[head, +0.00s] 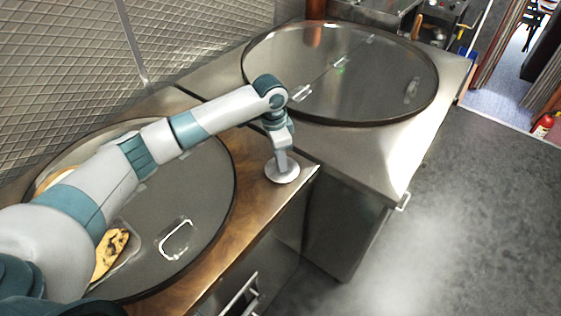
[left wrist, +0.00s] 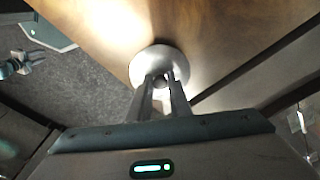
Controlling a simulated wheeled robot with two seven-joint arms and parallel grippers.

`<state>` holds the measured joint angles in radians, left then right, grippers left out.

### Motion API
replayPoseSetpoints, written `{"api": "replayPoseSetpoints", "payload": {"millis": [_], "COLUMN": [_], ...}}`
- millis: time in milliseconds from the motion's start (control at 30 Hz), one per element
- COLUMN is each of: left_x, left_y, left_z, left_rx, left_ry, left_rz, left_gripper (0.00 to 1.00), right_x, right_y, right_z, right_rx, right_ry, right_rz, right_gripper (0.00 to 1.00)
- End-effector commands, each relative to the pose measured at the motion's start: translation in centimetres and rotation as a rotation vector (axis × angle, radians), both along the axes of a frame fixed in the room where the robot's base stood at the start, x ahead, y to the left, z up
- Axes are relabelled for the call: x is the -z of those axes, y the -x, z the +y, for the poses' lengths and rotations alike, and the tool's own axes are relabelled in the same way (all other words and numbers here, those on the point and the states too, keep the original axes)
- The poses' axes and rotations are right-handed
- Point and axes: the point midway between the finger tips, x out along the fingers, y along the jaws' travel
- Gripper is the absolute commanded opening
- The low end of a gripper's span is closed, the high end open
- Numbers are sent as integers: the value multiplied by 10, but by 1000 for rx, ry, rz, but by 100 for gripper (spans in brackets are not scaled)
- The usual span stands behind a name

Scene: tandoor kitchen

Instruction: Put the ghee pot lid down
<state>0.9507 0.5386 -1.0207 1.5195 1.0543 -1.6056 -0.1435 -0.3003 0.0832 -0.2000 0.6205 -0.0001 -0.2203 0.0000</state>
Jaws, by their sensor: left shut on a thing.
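The ghee pot lid (head: 283,172) is a small round silver disc at the right end of the brown wooden counter. My left gripper (head: 281,156) points down from above and is shut on the lid's knob. In the left wrist view the lid (left wrist: 150,62) shows beyond the two fingers of the gripper (left wrist: 160,84), with the dark knob between them. The lid is over the wooden surface near its front edge; I cannot tell whether it touches it. The ghee pot is not seen. My right gripper is not in view.
The wooden counter (head: 245,205) is bare beside the small lid. Open floor lies to the right.

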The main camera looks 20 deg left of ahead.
Motion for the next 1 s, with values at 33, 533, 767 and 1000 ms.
{"api": "replayPoseSetpoints", "payload": {"millis": [33,533,767,1000], "left_x": [4,21,21,20], "left_y": [1,0,0,0], "left_z": [0,0,0,0], "left_rx": [-2,1,1,0], "left_ry": [-1,-1,-1,-1], "left_rz": [4,-1,-1,-1], "left_gripper": [0,0,36,36], "right_x": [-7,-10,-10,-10], "right_y": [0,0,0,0], "right_z": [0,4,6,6], "right_rx": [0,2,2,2], "right_ry": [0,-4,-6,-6], "right_rz": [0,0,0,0], "right_gripper": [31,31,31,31]}}
